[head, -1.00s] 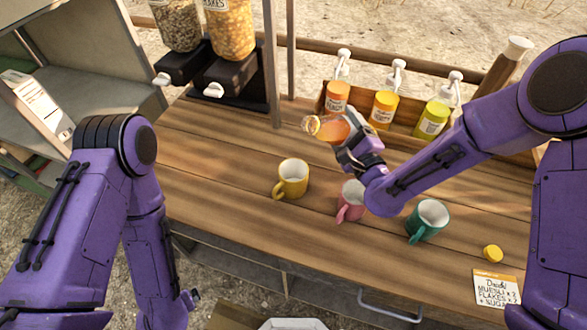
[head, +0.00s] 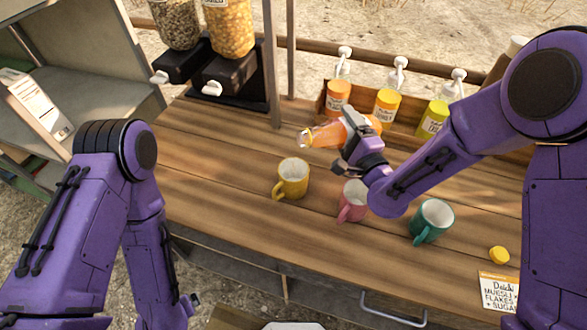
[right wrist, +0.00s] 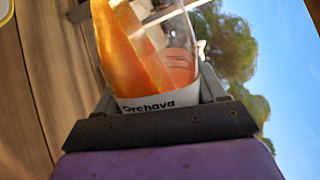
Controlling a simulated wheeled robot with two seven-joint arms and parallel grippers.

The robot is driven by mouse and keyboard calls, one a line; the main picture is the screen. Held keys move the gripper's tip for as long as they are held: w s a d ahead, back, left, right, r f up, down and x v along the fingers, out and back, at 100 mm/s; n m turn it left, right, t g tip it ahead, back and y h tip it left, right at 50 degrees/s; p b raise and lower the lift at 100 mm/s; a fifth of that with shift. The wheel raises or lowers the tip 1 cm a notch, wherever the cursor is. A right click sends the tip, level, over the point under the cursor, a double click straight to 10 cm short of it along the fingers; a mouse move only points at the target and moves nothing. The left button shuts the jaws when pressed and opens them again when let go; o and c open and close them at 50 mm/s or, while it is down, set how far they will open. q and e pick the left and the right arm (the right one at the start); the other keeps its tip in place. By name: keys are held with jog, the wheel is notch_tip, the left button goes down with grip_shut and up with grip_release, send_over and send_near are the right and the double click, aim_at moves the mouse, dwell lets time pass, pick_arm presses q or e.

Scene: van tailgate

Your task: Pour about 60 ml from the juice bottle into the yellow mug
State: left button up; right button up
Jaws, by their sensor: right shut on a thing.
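The juice bottle (head: 327,133) is clear with orange juice and lies tilted nearly level, its open mouth to the left, above and behind the yellow mug. My right gripper (head: 358,138) is shut on the bottle's body. In the right wrist view the bottle (right wrist: 150,50) shows slanting juice and a white label in the jaws. The yellow mug (head: 291,180) stands upright on the wooden counter, its visible inside pale. No stream of juice shows. My left arm hangs at the left, and its gripper (head: 188,305) is low beside the counter, too small to read.
A pink mug (head: 353,202) and a teal mug (head: 432,222) stand right of the yellow mug. A yellow cap (head: 499,255) and an order card (head: 498,291) lie at the right. A wooden box (head: 405,118) of pump bottles and cereal dispensers (head: 225,65) stand behind.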

jog(key=shift+f, duration=0.15)
jog(key=shift+a+r+n, duration=0.1)
jog(key=shift+r+n, duration=0.1)
jog(key=shift+n, duration=0.7)
dwell(0.4)
jog(key=shift+w+b, duration=0.1)
jog(key=shift+b, duration=0.2)
jog(key=shift+s+a, duration=0.1)
jog(key=shift+s, duration=0.1)
dwell(0.6)
jog(key=shift+w+a+n, duration=0.1)
jog(key=shift+a+n, duration=0.1)
jog(key=shift+n, duration=0.1)
dwell(0.3)
